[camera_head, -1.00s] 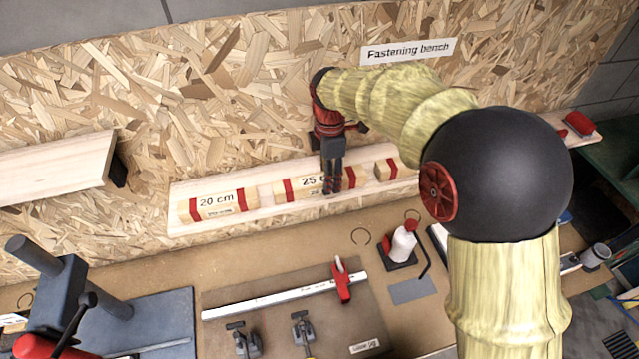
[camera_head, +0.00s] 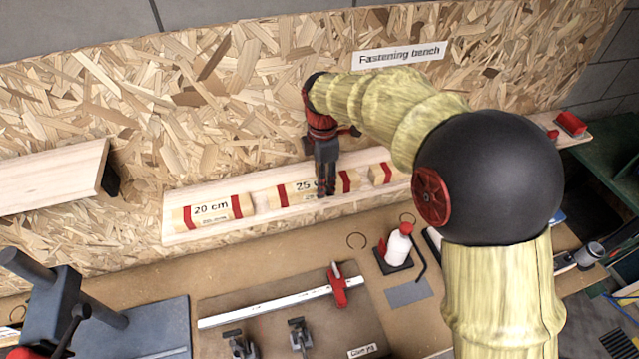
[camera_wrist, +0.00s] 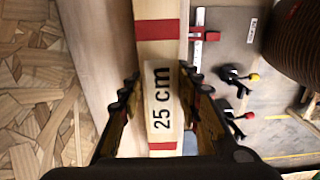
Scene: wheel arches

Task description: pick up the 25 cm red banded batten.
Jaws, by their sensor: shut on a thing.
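The 25 cm batten (camera_head: 287,197) is pale wood with red bands and a "25 cm" label. It lies on a wooden shelf (camera_head: 180,229) against the chipboard wall, between the 20 cm batten (camera_head: 213,213) and a shorter banded block (camera_head: 384,173). My gripper (camera_head: 326,191) comes down over its middle and hides part of the label. In the wrist view the 25 cm batten (camera_wrist: 162,110) runs between my fingers (camera_wrist: 160,105), which are shut on its two sides. I cannot tell whether it is clear of the shelf.
Below the shelf is a bench with a white bottle (camera_head: 397,248), a red-and-white clamp bar (camera_head: 290,302) and small toggle clamps (camera_head: 300,335). A higher shelf (camera_head: 50,183) juts out at left. A red object (camera_head: 570,124) sits at the shelf's right end.

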